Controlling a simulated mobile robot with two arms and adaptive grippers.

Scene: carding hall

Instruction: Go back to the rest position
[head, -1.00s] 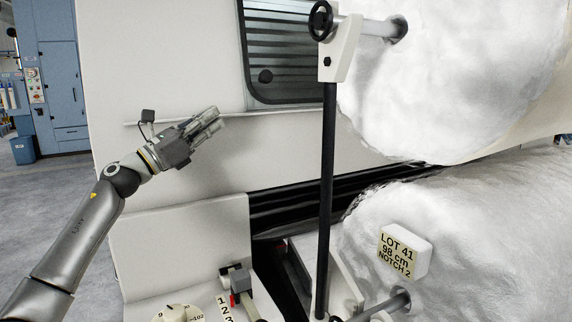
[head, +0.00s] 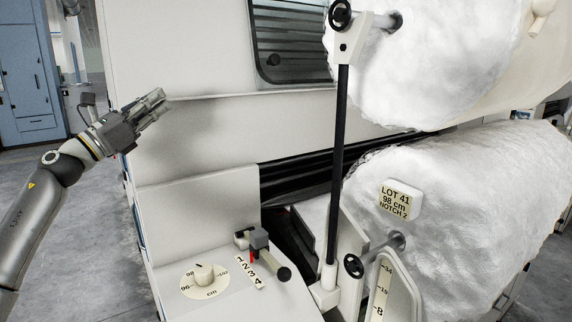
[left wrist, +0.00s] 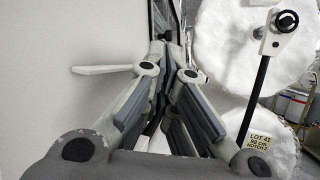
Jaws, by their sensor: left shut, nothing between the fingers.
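My left gripper (head: 156,101) is at the left of the head view, in front of the white machine panel. Its fingers are together and hold nothing. In the left wrist view its fingers (left wrist: 172,60) point away from the camera, with a pale ledge (left wrist: 102,69) to their left and the white rolls to their right. My right gripper is in neither view.
A white machine (head: 190,60) fills the middle, with a dial (head: 205,275), a lever (head: 262,245) on a numbered scale and a black upright rod (head: 338,165). Large white fibre rolls (head: 450,220) stand at right; one bears a LOT 41 label (head: 400,200). Grey floor is open at left.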

